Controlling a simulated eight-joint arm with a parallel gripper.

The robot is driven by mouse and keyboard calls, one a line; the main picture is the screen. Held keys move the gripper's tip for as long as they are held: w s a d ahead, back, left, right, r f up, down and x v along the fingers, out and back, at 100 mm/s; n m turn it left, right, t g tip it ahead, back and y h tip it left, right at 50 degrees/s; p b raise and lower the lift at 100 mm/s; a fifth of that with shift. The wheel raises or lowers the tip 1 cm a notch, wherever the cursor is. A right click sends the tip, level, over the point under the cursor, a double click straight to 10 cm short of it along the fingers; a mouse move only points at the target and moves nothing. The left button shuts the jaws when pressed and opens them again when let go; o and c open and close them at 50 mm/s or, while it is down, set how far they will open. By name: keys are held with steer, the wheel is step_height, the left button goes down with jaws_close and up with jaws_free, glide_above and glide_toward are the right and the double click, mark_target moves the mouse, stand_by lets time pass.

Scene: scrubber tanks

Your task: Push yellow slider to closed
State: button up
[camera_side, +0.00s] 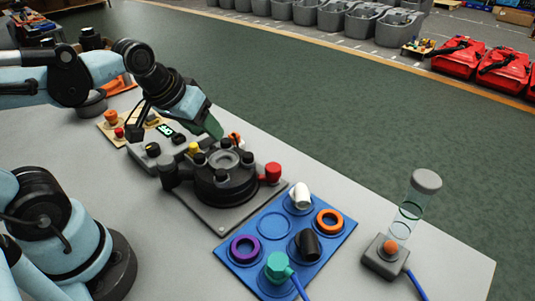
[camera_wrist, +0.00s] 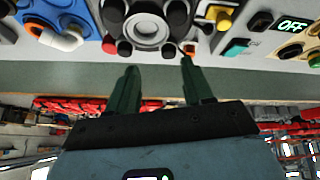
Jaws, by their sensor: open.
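A small yellow knob, the likeliest yellow slider, sits beside the round black fixture, in the side view (camera_side: 194,149) and in the wrist view (camera_wrist: 223,19). Its open or closed position cannot be told. The black fixture (camera_side: 222,182) stands on a grey plate with several black knobs around a central ring; it also shows in the wrist view (camera_wrist: 146,28). My gripper (camera_side: 213,128) is above and behind the fixture in the side view. In the wrist view its green fingers (camera_wrist: 158,67) are apart with nothing between them, and the yellow knob is beyond the right finger.
A control box with a lit display (camera_side: 165,129) adjoins the fixture. A red knob (camera_side: 270,172) sticks out at its right. A blue tray (camera_side: 262,255) with rings and pipe fittings lies in front. A clear cylinder (camera_side: 412,205) stands at right. Bare table lies between.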

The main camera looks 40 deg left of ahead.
mark_target(193, 144)
steer(key=w+a+r+n+g, duration=0.25)
steer(key=a+n+g, duration=0.35)
steer(key=a+n, duration=0.7)
steer(key=f, duration=0.4)
steer(key=d+f+n, duration=0.1)
steer(key=f, duration=0.3)
steer(key=d+f+n, duration=0.1)
steer(key=f, duration=0.3)
steer(key=shift+w+d+f, duration=0.1)
steer(key=shift+w+f, duration=0.05)
steer(key=shift+f, duration=0.25)
steer(key=shift+c, duration=0.5)
jaws_close()
